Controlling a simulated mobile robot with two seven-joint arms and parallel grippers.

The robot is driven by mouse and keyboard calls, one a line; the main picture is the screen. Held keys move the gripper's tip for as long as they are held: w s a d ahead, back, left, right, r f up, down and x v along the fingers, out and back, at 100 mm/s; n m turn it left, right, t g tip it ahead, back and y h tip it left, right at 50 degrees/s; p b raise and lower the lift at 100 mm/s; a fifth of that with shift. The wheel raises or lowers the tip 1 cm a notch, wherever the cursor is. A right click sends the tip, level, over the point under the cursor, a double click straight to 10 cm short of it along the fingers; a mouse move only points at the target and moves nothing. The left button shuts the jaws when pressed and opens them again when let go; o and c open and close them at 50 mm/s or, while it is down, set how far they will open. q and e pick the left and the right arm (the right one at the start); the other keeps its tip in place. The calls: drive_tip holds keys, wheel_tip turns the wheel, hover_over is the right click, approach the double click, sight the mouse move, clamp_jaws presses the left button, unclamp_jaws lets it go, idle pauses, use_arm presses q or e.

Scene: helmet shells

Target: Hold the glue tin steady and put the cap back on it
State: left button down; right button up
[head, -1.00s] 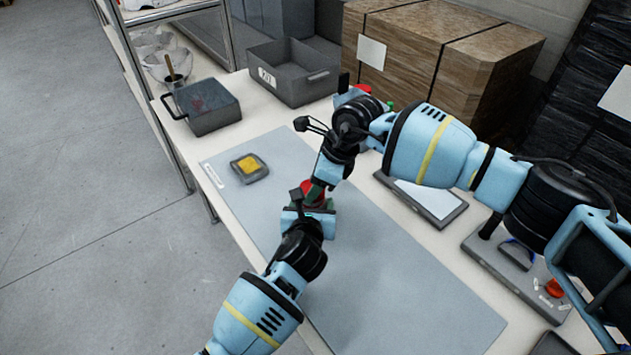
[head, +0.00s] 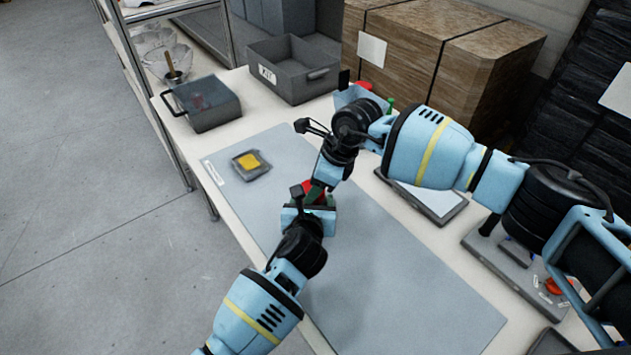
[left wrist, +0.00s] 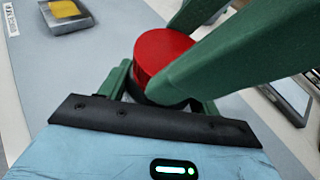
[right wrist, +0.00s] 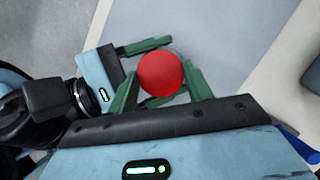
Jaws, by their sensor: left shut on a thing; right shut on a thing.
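The red cap (left wrist: 163,55) is a round, smooth piece above the darker glue tin (left wrist: 165,97), of which only a little shows. My left gripper (left wrist: 162,95) is shut on the tin, with green fingers on both sides of it. My right gripper (right wrist: 165,85) is shut on the cap from above and the side; the cap's round red top (right wrist: 161,73) shows between its fingers. In the head view both grippers meet over the mat, and the cap (head: 316,190) is partly hidden. I cannot tell whether the cap is seated on the tin.
A grey mat (head: 390,285) covers the table and is clear in front. A small tray with a yellow pad (head: 249,161) lies on its far left. A parts tray (head: 490,245) lies right.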

drive_tip(key=shift+s+m+t, duration=0.1)
drive_tip(key=shift+m+t, duration=0.5)
drive_tip(key=shift+m, duration=1)
drive_tip(key=o, duration=0.8)
drive_tip(key=shift+o, duration=0.7)
drive_tip(key=shift+a, duration=0.1)
drive_tip(key=shift+s+a, duration=0.1)
drive_tip(key=shift+s, duration=0.05)
drive_tip(key=shift+r, duration=0.1)
drive_tip(key=shift+r, duration=2.25)
drive_tip(key=shift+c, duration=0.3)
